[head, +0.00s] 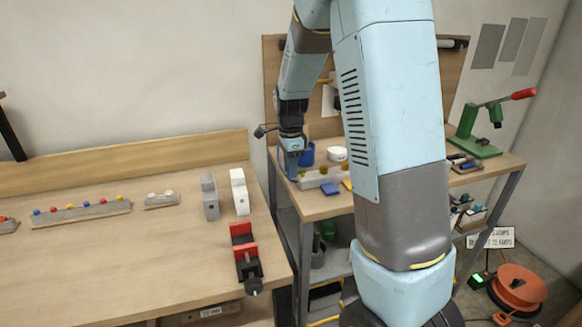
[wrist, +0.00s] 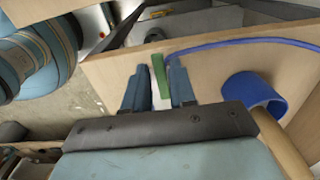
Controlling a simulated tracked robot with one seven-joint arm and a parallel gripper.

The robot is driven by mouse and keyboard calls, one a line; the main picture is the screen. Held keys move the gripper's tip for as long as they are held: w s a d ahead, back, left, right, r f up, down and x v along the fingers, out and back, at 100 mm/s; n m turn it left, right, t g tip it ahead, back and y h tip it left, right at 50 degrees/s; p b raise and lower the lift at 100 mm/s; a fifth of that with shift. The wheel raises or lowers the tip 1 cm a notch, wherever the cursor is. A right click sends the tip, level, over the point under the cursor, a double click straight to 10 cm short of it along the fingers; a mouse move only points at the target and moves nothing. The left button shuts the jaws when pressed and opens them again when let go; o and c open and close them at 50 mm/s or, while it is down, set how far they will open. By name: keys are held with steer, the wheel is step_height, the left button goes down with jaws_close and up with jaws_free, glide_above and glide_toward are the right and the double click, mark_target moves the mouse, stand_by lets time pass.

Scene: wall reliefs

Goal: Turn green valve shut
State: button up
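My gripper (head: 292,172) hangs at the left side of the right-hand workbench, left of a grey block with yellow knobs. In the wrist view my gripper (wrist: 159,82) shows two blue fingers with a gap between them. A narrow green bar (wrist: 159,75) appears at that gap, close to the right fingertip. I cannot tell whether it touches the fingers or whether it is the green valve's handle. No green valve is clearly recognisable in the head view; my arm hides part of the bench.
A blue cup (wrist: 254,94) is right of the fingers, also beside my gripper in the head view (head: 306,154). A green press (head: 474,147) with a red handle stands at the right. The left bench (head: 130,265) carries colored-knob blocks and a red-black vise (head: 245,252).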

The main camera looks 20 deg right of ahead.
jaws_close()
steer(key=shift+s+n, duration=0.1)
steer(key=shift+n, duration=0.2)
steer(key=n, duration=0.1)
steer(key=s+n, duration=0.1)
steer(key=n, duration=0.1)
steer(key=shift+s+d+n, duration=0.1)
steer(key=shift+d+n, duration=0.05)
steer(key=shift+n, duration=0.15)
steer(key=n, duration=0.2)
steer(key=s+d+n, duration=0.1)
steer(key=n, duration=0.1)
steer(key=shift+s+n, duration=0.15)
steer(key=shift+n, duration=0.15)
steer(key=n, duration=0.1)
steer(key=d+n, duration=0.1)
steer(key=n, duration=0.1)
steer(key=s+n, duration=0.1)
steer(key=n, duration=0.1)
steer(key=shift+d+r, duration=0.1)
steer(key=shift+d, duration=0.15)
steer(key=shift+s+d+n, duration=0.1)
steer(key=shift+d+n, duration=0.2)
steer(key=shift+n, duration=0.7)
steer(key=shift+d+n, duration=0.3)
steer(key=shift+n, duration=0.7)
steer(key=shift+o, duration=1.6)
jaws_free()
